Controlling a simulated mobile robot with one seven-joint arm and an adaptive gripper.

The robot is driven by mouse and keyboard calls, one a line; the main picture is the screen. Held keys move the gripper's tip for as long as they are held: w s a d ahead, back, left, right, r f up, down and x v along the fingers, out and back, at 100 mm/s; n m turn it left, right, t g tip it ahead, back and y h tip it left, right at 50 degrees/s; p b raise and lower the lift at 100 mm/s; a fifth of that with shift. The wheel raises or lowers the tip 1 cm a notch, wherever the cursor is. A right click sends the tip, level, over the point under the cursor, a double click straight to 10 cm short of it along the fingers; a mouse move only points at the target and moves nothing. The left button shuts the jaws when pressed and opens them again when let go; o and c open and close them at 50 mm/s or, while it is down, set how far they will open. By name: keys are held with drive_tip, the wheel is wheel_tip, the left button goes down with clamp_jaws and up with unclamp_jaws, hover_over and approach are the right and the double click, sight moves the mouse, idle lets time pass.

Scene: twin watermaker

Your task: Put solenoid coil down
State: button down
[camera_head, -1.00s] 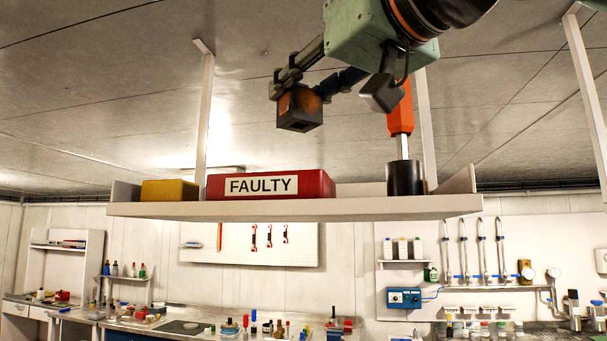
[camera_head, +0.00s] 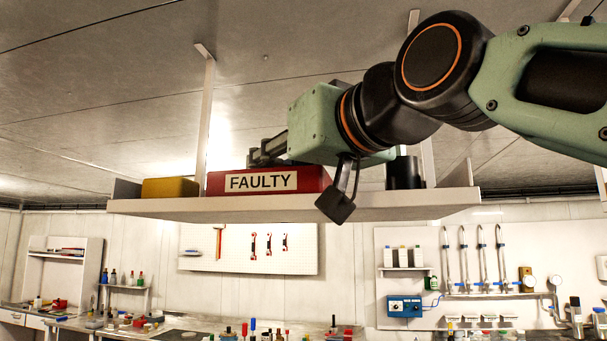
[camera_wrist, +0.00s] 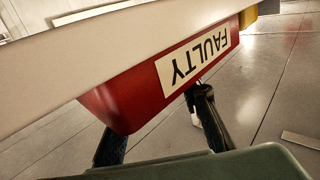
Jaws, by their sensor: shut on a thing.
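The red box labelled FAULTY (camera_head: 312,181) sits on the hanging shelf and also shows upside down in the wrist view (camera_wrist: 115,108). My gripper (camera_head: 268,152) is at the box's top edge in the head view, its lower part hidden behind the box. In the wrist view my gripper's fingers (camera_wrist: 157,125) reach behind the box's labelled wall. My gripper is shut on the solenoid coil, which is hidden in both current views. I cannot tell whether the coil touches the box.
The white hanging shelf (camera_head: 240,209) also holds a yellow box (camera_head: 170,188) at left and a black cup (camera_head: 404,174) at right. My arm covers the shelf's right part. A cluttered bench and a pegboard (camera_head: 290,262) stand beyond.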

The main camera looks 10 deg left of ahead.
drive_tip(key=shift+f, duration=0.15)
drive_tip(key=c, duration=1.4)
unclamp_jaws()
drive_tip(key=shift+c, duration=0.2)
drive_tip(key=shift+r, duration=0.3)
drive_tip(key=b+v, duration=0.2)
drive_tip(key=v, duration=1)
drive_tip(key=shift+b, duration=0.35)
drive_tip(key=shift+f, duration=0.15)
